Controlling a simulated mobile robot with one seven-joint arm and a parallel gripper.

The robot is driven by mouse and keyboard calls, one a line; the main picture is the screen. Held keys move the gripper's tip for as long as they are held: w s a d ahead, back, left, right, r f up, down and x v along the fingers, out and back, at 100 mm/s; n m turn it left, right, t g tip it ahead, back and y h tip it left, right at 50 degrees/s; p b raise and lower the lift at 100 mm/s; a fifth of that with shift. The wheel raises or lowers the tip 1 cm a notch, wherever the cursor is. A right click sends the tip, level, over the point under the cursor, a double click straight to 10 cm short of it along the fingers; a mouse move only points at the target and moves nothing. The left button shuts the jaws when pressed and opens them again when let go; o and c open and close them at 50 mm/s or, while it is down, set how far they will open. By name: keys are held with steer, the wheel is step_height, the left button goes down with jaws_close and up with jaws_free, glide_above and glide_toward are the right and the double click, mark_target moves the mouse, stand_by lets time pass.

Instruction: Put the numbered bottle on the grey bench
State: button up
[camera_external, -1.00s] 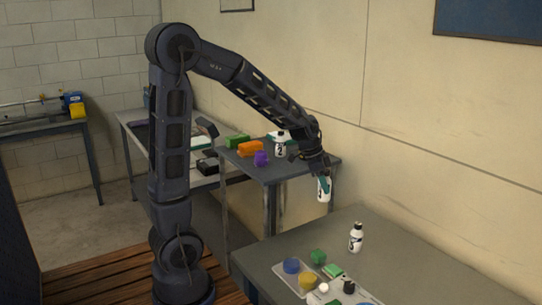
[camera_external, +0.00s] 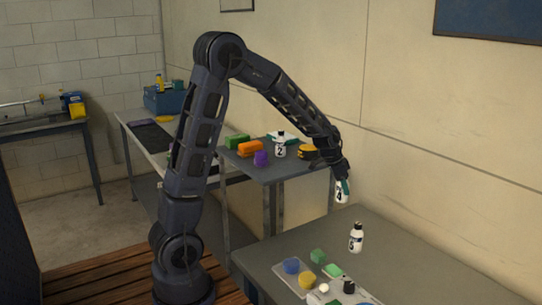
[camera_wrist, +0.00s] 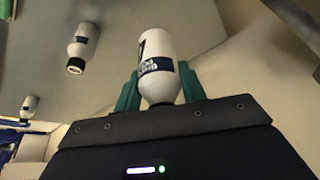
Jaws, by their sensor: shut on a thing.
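A white numbered bottle (camera_external: 342,195) with a dark label is held upright in my gripper (camera_external: 343,182); its digit is hard to read. In the wrist view the teal fingers of my gripper (camera_wrist: 158,92) are shut on both sides of this bottle (camera_wrist: 157,60). The bottle appears to hang above the far edge of the front grey bench (camera_external: 290,245), with no contact visible. A second white bottle (camera_external: 356,238) with a black cap stands on this bench, in front of the held one. A third bottle (camera_external: 280,148), marked 2, stands on the middle table.
The middle table (camera_external: 290,171) also holds green, orange (camera_external: 249,149), purple (camera_external: 261,158) and yellow-black (camera_external: 307,152) things. A tray (camera_external: 291,283) with blue and yellow pieces lies on the front bench, beside a green block (camera_external: 318,256). The wall (camera_external: 450,160) is close behind.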

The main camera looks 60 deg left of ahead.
steer(key=w+a+f+n, duration=0.1)
steer(key=w+f+n, duration=0.1)
steer(key=w+f, duration=0.5)
steer(key=shift+w+a+f+y, duration=0.3)
steer(key=shift+w+a+f, duration=0.1)
steer(key=shift+f, duration=0.25)
steer(key=shift+s+d, duration=0.1)
steer(key=s+d+r+m+g+h, duration=0.1)
steer(key=s+d+r+m, duration=0.35)
steer(key=d, duration=0.85)
steer(key=s+d+r+m+g+h, duration=0.1)
steer(key=s+d+r+m, duration=0.1)
steer(key=s+d+r, duration=0.7)
steer(key=s+d+r+m+h, duration=0.15)
steer(key=s+d+m, duration=0.25)
steer(key=s+d, duration=0.9)
steer(key=shift+n+y, duration=0.25)
steer(key=shift+y, duration=0.1)
steer(key=a+x, duration=0.1)
steer(key=x, duration=0.5)
steer(key=a+x, duration=0.1)
steer(key=x, duration=0.5)
steer(key=w+a+f+x, duration=0.1)
steer(key=x, duration=0.6)
steer(key=shift+w, duration=0.15)
steer(key=shift+f, duration=0.1)
